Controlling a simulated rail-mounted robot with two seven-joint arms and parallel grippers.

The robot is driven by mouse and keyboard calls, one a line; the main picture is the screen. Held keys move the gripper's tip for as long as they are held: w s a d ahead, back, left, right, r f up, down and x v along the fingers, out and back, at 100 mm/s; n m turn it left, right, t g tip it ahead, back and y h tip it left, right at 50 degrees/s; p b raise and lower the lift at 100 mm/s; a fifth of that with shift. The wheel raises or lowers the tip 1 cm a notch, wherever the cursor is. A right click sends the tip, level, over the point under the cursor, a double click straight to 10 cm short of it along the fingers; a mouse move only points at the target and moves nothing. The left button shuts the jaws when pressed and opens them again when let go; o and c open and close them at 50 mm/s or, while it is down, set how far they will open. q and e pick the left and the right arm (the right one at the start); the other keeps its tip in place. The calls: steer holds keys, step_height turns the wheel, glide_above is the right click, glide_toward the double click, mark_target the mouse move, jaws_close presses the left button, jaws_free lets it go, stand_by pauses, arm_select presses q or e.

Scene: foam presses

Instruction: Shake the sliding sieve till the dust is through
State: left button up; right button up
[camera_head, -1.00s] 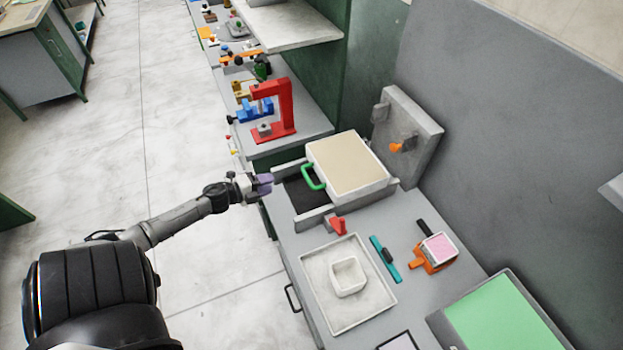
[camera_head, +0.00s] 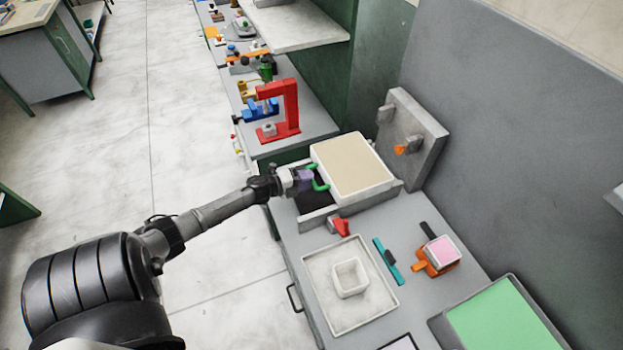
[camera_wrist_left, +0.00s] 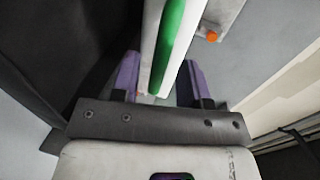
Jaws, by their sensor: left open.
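The sliding sieve (camera_head: 352,166) is a white frame with a flat cream surface, sitting between grey rails (camera_head: 318,219) on the bench. Its green handle (camera_head: 322,187) faces my left arm. My left gripper (camera_head: 309,180) is open, with its purple fingers at the handle. In the left wrist view the gripper (camera_wrist_left: 160,76) has a finger on either side of the line of the green handle (camera_wrist_left: 171,38). I cannot tell whether the fingers touch it. The dust's state below the sieve is hidden.
A red press (camera_head: 287,108) stands behind. In front are a red piece (camera_head: 340,227), a white tray (camera_head: 313,292) with a small square tub (camera_head: 349,278), a teal tool (camera_head: 387,262) and an orange holder (camera_head: 434,264). An upright grey plate (camera_head: 428,150) stands at the right.

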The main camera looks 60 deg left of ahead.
arm_select(q)
steer(key=shift+x, duration=1.05)
jaws_close()
